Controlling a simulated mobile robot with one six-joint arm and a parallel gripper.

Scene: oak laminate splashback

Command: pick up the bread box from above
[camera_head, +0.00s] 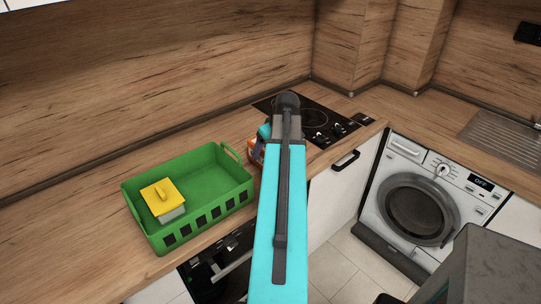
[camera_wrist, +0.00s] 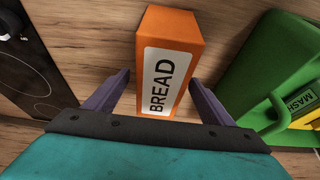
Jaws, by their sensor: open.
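The bread box is an orange box with a white "BREAD" label. In the wrist view the bread box (camera_wrist: 183,28) stands on the wooden counter at the middle, between the two purple fingers of my gripper (camera_wrist: 166,95). The fingers are apart, one to each side of the box, and I see no clear contact. In the head view only a small orange part of the bread box (camera_head: 256,152) shows; my arm hides the rest. My gripper (camera_head: 262,138) is also mostly hidden there.
A green basket (camera_head: 216,150) stands left of the box in the head view, with a yellow-lidded container (camera_head: 160,194) inside. A black hob (camera_head: 325,118) lies beyond my arm. A washing machine (camera_head: 411,203) is at the right under the counter.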

